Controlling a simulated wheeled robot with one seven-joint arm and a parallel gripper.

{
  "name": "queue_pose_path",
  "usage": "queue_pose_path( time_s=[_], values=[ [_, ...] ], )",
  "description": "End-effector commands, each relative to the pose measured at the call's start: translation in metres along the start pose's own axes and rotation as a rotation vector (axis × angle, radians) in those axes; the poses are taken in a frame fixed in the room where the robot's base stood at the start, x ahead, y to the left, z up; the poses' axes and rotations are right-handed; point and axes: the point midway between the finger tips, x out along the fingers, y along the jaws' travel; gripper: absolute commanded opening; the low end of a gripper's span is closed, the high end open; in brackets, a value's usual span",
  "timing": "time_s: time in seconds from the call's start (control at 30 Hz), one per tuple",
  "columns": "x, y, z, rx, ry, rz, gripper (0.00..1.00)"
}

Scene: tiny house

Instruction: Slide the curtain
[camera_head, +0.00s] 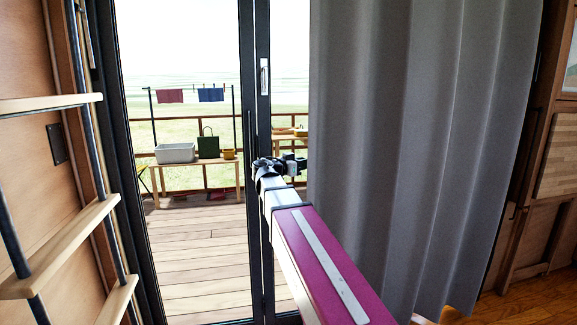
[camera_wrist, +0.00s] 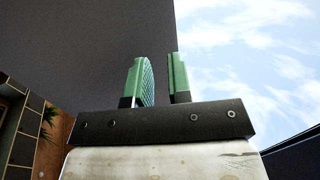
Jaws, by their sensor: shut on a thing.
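The grey curtain (camera_head: 420,130) hangs in long folds over the right part of the glass door. Its left edge falls just right of the door's middle frame. My gripper (camera_head: 303,163) is at this left edge, about halfway up the picture. In the wrist view, the two green fingers (camera_wrist: 160,80) stand close together, with the curtain (camera_wrist: 100,50) behind and to the left and open sky to the right. The curtain's edge runs between the fingers, and my gripper is shut on it. The exact pinch is too small to see in the head view.
The glass door's dark middle frame (camera_head: 255,110) stands left of the curtain. A wooden ladder-like shelf (camera_head: 60,245) is at the left, and wooden cabinets (camera_head: 545,190) are at the right. Outside are a deck (camera_head: 205,240), a grey tub (camera_head: 175,152) and a clothesline.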

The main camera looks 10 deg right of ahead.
Motion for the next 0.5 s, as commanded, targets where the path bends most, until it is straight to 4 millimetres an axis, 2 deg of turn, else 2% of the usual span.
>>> queue_pose_path(
  time_s=[0.03,0.2,0.33,0.5],
  values=[
    [0.011,0.006,0.000,0.000,-0.001,0.002,0.00],
    [0.036,0.017,0.001,0.000,-0.002,0.002,0.00],
    [0.046,0.020,0.001,0.000,-0.001,0.000,0.00],
    [0.048,0.021,0.001,0.000,-0.002,0.000,0.00]
  ],
)
